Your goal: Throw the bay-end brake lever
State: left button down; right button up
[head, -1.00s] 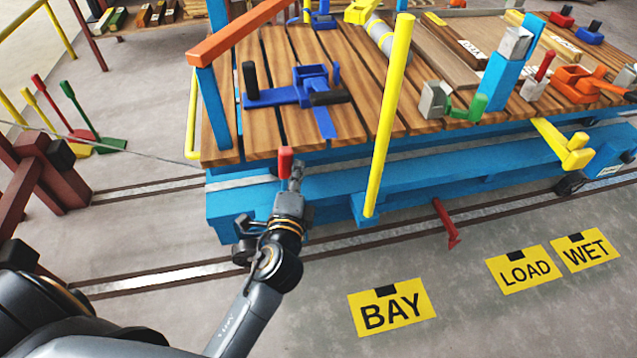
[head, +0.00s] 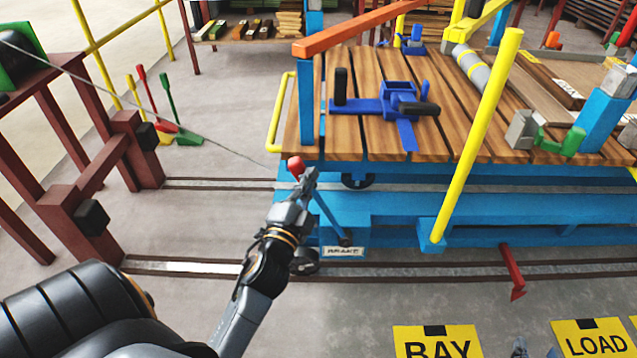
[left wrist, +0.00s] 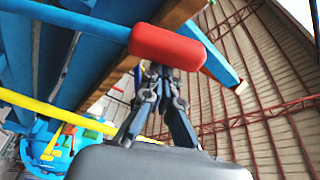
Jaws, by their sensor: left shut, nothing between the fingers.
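The brake lever has a red knob (head: 295,167) and a blue shaft (head: 328,217). It rises from the near side of the cart beside a plate lettered BRAKE (head: 344,252), its top leaning left. My left gripper (head: 308,177) is shut and empty, at the right of the knob and close against it. In the left wrist view the red knob (left wrist: 168,46) lies across the top of the closed fingers (left wrist: 161,75); whether they touch is unclear. Small grey tips (head: 536,350) at the bottom edge appear to be my right gripper, mostly cut off.
The blue cart (head: 390,215) with a plank deck stands on rails (head: 200,267). A yellow post (head: 478,135) rises right of the lever. A dark red frame (head: 75,205) with a cable stands left. BAY and LOAD floor signs (head: 437,342) lie in front.

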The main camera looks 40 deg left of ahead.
pick_arm(q)
jog(key=shift+s+a+f+n, duration=0.3)
jog(key=shift+s+a, duration=0.05)
jog(key=shift+a, duration=0.2)
pick_arm(e)
jog(key=shift+w+a+r+t, duration=0.2)
jog(key=shift+r+t, duration=0.15)
jog(key=shift+r, duration=0.2)
jog(key=shift+w+a+r+t, duration=0.1)
jog(key=shift+w+r+t, duration=0.1)
jog(key=shift+r+t, duration=0.25)
jog(key=shift+r, duration=0.1)
pick_arm(q)
notch_tip(320, 180, up, 10)
jog(key=shift+f, duration=0.1)
